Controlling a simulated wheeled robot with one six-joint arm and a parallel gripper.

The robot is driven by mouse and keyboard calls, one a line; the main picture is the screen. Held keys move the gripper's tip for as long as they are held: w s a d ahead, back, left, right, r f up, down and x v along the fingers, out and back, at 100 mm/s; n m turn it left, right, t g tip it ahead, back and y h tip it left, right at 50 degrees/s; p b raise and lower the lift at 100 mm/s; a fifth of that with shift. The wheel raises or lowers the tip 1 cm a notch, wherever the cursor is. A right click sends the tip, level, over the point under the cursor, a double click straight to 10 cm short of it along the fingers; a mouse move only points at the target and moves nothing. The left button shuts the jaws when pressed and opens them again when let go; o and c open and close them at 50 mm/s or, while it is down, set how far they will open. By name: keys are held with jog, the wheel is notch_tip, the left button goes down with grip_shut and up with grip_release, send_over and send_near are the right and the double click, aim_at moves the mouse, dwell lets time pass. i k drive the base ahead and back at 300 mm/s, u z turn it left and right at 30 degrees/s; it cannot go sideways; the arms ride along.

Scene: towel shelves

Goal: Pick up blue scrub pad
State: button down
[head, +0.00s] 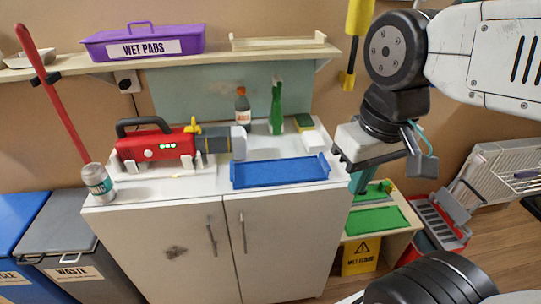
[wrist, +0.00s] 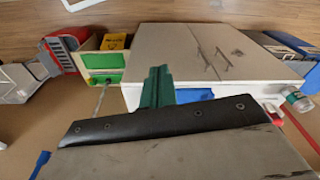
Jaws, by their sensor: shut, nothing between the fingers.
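I cannot pick out a blue scrub pad for certain in either view. The blue piece that shows clearly on the cabinet top is a shallow rectangular tray (head: 280,173) at its front right; it also shows in part in the wrist view (wrist: 195,95), beside my fingers. A green and yellow sponge (head: 303,122) lies at the back right of the top, with a white block (head: 313,141) in front of it. My gripper (head: 358,182) is off the cabinet's right edge, apart from the tray. Its teal fingers (wrist: 157,88) are together and empty.
A red tool (head: 155,145), a can (head: 97,182), an orange-capped bottle (head: 242,108) and a green spray bottle (head: 276,108) stand on the cabinet top. A shelf above holds a purple WET PADS bin (head: 140,45). A low stand with a green tray (head: 375,221) is at the right.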

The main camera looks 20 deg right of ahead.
aim_at(261, 174)
jog(key=k, duration=0.5)
jog(key=z, duration=2.2)
jog(key=i, duration=1.5)
jog(key=u, duration=1.9)
